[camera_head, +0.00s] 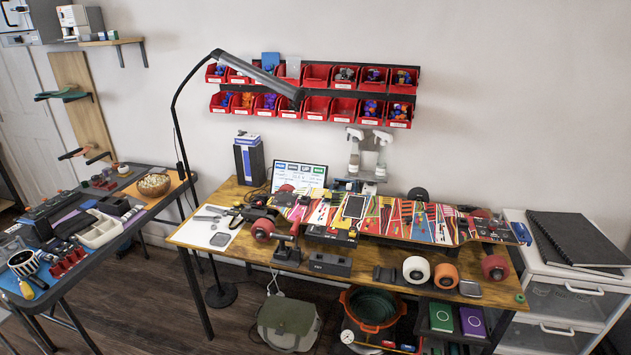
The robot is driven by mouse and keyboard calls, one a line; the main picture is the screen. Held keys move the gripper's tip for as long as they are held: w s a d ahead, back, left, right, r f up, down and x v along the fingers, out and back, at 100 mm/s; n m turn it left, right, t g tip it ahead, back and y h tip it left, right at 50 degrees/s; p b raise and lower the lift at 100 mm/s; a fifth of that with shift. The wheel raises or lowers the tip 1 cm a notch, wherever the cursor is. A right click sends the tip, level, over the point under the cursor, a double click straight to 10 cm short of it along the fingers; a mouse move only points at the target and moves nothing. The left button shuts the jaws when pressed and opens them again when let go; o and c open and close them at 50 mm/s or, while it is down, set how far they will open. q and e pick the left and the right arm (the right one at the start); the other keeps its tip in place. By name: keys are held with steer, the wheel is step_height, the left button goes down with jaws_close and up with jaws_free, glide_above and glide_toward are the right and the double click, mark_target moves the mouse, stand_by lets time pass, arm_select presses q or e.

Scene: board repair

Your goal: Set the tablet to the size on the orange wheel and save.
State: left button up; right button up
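A tablet (300,176) stands propped at the back of the wooden workbench, its lit screen facing me. A row of coloured buttons runs along its top; the text is too small to read. Two loose wheels stand at the bench's front right: a cream one (416,269) with a darker centre, and an orange-brown one (446,275) beside it. I cannot read a size on either. Neither of my grippers shows in this view.
A colourful longboard (399,221) with red wheels lies across the workbench (204,241). A dark box (329,263) sits in front of it. Red bins (317,75) hang on the wall. A lamp (261,75) arches over the left. A cluttered side table (70,275) stands left.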

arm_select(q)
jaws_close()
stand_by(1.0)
